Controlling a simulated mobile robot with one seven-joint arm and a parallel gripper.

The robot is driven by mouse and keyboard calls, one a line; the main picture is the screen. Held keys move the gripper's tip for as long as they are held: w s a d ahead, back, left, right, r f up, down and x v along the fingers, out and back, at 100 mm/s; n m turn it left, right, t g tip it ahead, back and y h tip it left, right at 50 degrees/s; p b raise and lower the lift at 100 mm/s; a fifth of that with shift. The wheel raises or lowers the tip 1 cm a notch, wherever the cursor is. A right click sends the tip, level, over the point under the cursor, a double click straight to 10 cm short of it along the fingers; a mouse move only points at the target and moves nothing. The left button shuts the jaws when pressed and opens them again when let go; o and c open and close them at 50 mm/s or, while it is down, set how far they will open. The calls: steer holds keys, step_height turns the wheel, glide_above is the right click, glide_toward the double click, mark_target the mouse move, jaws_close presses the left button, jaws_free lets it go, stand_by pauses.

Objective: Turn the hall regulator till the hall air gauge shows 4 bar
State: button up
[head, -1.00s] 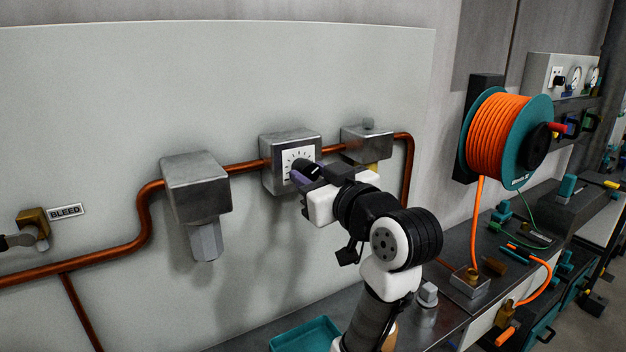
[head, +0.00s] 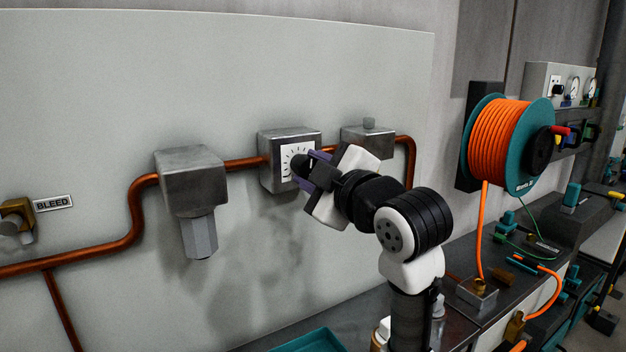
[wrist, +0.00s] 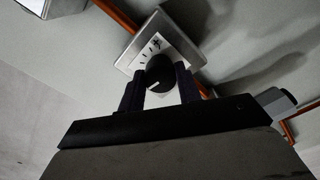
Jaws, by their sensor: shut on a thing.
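The regulator is a grey metal box (head: 277,165) on the copper pipe, with a white dial plate (head: 287,150) and a black knob. In the wrist view the knob (wrist: 159,70) shows a pale mark in front of the ticked plate (wrist: 146,50). My gripper (head: 304,170) is shut on the knob, its two dark fingers on either side of it, also seen in the wrist view (wrist: 159,90). Small round gauges (head: 573,87) sit on a grey box at the far right. Their needles are too small to read, and I cannot tell which is the hall gauge.
A grey filter housing (head: 192,180) hangs left of the regulator, and another metal block (head: 367,143) sits close on its right. A BLEED label (head: 53,203) marks a brass valve (head: 17,220). An orange hose reel (head: 508,145) stands right of my arm, above the bench.

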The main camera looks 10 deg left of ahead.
steer(key=shift+n, duration=0.7)
steer(key=shift+b, duration=0.35)
steer(key=o, duration=1)
steer(key=shift+c, duration=0.2)
steer(key=b+v, duration=0.2)
steer(key=v, duration=1.2)
steer(key=shift+b, duration=0.3)
steer(key=shift+r, duration=0.1)
